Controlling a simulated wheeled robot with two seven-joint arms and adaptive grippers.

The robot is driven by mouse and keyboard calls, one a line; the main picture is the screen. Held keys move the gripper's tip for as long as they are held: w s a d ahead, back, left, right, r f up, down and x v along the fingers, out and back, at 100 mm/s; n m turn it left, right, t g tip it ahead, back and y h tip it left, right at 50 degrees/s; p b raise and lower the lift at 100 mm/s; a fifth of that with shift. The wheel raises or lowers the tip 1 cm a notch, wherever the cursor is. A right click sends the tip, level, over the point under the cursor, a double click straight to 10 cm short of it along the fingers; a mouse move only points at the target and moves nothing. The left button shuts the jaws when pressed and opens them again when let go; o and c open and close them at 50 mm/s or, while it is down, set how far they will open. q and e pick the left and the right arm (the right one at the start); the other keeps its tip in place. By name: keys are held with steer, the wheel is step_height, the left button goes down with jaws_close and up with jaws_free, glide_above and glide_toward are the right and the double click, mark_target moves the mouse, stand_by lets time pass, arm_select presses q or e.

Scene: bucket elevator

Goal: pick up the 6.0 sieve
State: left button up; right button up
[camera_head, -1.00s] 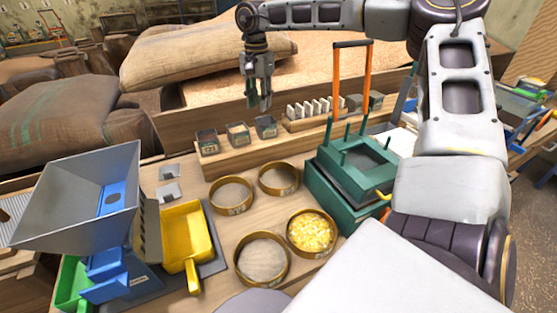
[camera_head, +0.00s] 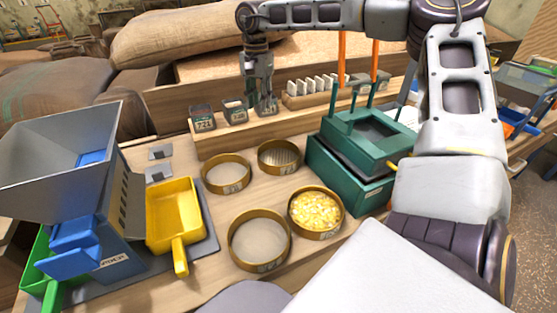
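Several round brass-rimmed sieves lie on the wooden table: one at back left (camera_head: 226,174), one at back right (camera_head: 279,157), one at front left (camera_head: 260,240) and one at front right (camera_head: 315,212) full of yellow kernels. Each has a small label on its rim, too small to read surely, so I cannot tell which is the 6.0 sieve. My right gripper (camera_head: 258,108) points down, open with nothing seen between its fingers, at the row of small bins behind the sieves. It is apart from all the sieves. My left gripper is not in view.
Small labelled bins (camera_head: 203,118) stand on a wooden ledge behind the sieves. A yellow scoop (camera_head: 174,215) and a grey hopper (camera_head: 62,150) on a blue machine are left. Sacks (camera_head: 180,35) lie behind.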

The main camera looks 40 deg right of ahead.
arm_select(q)
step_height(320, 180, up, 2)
steer(key=b, duration=0.2)
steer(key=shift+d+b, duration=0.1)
steer(key=shift+b, duration=0.2)
arm_select(e)
step_height(320, 180, down, 3)
steer(key=shift+f, duration=0.15)
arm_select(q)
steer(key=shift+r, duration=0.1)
arm_select(e)
steer(key=b, duration=0.2)
glide_above(262, 146)
step_height(262, 146, down, 7)
steer(key=shift+a+f, duration=0.1)
steer(key=shift+f, duration=0.7)
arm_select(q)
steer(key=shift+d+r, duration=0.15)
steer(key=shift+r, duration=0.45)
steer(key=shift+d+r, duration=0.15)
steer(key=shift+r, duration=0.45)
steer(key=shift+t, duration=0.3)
